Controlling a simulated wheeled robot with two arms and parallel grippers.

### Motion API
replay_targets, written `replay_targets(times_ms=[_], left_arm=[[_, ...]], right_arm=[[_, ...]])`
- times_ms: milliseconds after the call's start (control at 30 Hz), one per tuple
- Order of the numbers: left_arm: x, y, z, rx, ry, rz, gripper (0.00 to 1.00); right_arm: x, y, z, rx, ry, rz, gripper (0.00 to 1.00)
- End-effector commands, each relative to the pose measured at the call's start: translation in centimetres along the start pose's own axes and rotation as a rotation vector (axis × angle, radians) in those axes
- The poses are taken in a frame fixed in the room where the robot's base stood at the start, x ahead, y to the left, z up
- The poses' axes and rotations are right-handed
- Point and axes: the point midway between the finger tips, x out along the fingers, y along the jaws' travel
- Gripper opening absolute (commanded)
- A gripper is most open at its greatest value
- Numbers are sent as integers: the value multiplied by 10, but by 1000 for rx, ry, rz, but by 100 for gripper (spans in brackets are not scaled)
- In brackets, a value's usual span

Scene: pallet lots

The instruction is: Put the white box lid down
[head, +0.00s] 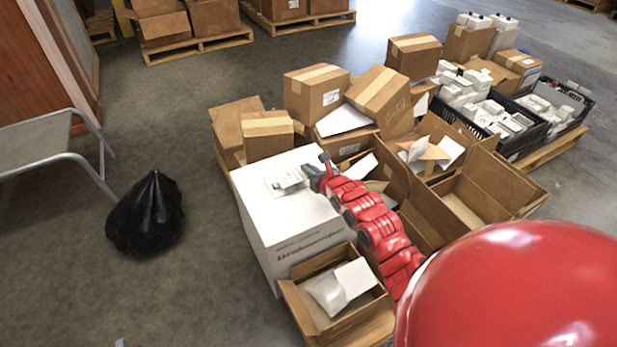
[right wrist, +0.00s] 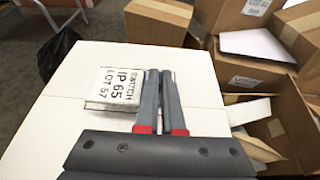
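The white box lid (head: 287,181) is a small, flat white piece over the top of the large white carton (head: 262,215). In the right wrist view the lid (right wrist: 112,86) shows a printed label reading SWITCH IP 65 LOT 57. My right gripper (head: 309,178) reaches in from the right. Its two fingers (right wrist: 160,74) are close together at the lid's right edge, with a narrow gap, and look shut on that edge. The left finger hides part of the edge. I cannot tell whether the lid touches the carton top. My left gripper is not in view.
Open cardboard boxes (head: 340,272) crowd the pallet around the carton, one holding a white bag and paper. Black crates (head: 545,128) with white items stand at the back right. A black bag (head: 147,215) lies on the floor at left. The carton top has free room.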

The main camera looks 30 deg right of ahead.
Motion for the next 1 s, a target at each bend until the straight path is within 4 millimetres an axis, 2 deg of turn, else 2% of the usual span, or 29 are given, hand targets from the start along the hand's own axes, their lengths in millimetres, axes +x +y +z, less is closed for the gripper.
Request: replay_targets(times_ms=[233, 567, 600, 733, 1000], left_arm=[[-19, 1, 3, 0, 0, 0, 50], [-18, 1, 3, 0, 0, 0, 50], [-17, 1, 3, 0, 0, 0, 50], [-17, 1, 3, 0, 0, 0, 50], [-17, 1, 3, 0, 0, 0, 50]], right_arm=[[13, 0, -33, 4, 2, -1, 0], [14, 0, -34, 1, 3, -1, 0], [14, -1, -34, 1, 3, -1, 10], [13, -1, -34, 1, 2, -1, 33], [13, -1, -33, 1, 2, -1, 35]])
